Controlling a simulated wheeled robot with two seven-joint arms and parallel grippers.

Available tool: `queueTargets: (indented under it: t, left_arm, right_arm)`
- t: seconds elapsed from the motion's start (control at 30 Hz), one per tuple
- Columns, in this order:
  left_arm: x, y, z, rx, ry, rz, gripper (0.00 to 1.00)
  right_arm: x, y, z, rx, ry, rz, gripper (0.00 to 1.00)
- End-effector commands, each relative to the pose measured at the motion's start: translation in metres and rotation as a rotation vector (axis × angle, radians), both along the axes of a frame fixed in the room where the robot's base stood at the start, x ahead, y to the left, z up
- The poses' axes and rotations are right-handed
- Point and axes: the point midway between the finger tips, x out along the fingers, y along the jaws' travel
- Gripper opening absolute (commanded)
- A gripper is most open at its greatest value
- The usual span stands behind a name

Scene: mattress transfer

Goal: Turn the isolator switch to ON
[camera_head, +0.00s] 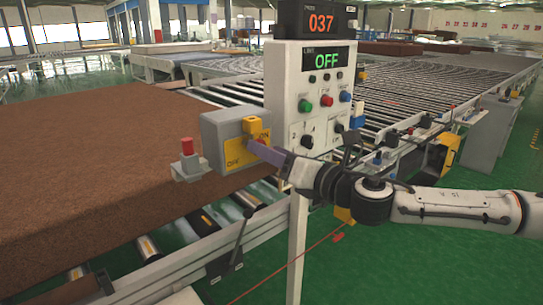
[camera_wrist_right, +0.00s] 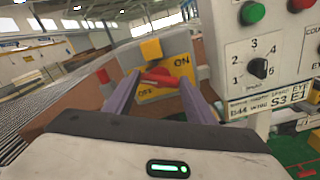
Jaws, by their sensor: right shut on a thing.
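The isolator switch (camera_head: 226,142) is a grey box with a yellow plate, beside the control panel. In the right wrist view, its plate (camera_wrist_right: 182,88) reads ON at upper right and OFF at lower left. Its red handle (camera_wrist_right: 157,77) lies nearly level across the plate. A yellow block (camera_wrist_right: 151,49) sits above it. My right gripper (camera_wrist_right: 158,84) is shut on the red handle, one purple finger at each side. In the head view, my right gripper (camera_head: 262,151) reaches the box from the right and partly hides the handle. My left gripper is not in view.
The white control panel (camera_head: 283,102) stands close right of the switch, its display reading OFF (camera_head: 326,59). A red-topped post (camera_head: 188,160) stands left of the box. A large brown mattress (camera_head: 90,165) lies at left. Roller conveyors (camera_head: 420,85) run behind.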

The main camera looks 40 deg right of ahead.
Motion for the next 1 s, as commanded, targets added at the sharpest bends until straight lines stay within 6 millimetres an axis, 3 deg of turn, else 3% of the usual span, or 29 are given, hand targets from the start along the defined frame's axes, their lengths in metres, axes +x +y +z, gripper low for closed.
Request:
queueTargets:
  t: [0.4, 1.0]
  left_arm:
    - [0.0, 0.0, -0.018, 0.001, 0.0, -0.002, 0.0]
    - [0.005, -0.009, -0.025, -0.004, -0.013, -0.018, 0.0]
  right_arm:
    - [0.0, -0.001, -0.003, 0.397, 0.03, 0.0, 0.28]
    - [0.0, -0.002, -0.004, 0.93, 0.072, -0.001, 0.28]
